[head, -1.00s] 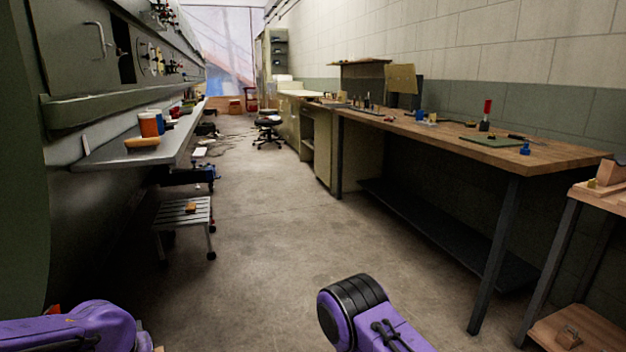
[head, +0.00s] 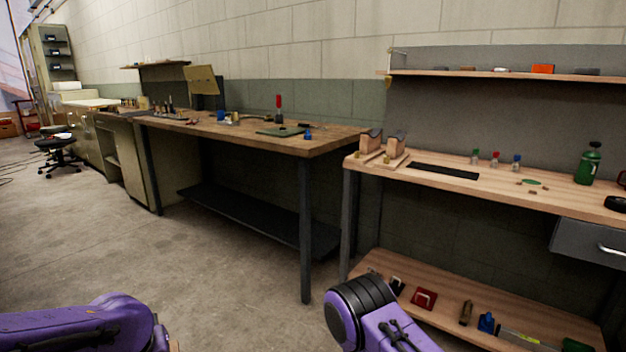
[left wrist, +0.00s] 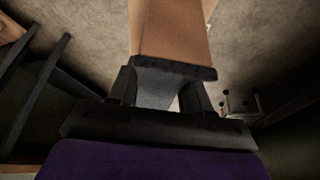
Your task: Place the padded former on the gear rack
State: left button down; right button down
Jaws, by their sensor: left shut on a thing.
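My left gripper (left wrist: 160,92) shows in the left wrist view, with its two dark fingers shut on the padded former (left wrist: 168,35). The former is a tan wooden piece with a dark grey pad at the end between the fingers. Its far end runs out of the top of that view. My right gripper is not in view. A wooden rack (head: 455,182) with an upper shelf, a worktop and a lower shelf stands at the right; I take it for the gear rack.
Two wooden blocks with grey tops (head: 396,146) stand on the rack's left end. A black strip (head: 444,171), small bottles and a green bottle (head: 588,163) lie or stand further right. A long workbench (head: 300,145) adjoins on the left. Open floor (head: 220,265) lies in front.

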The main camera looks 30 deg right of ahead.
aim_at(441, 170)
jog(key=z, duration=1.05)
jog(key=i, duration=1.3)
jog(key=z, duration=1.25)
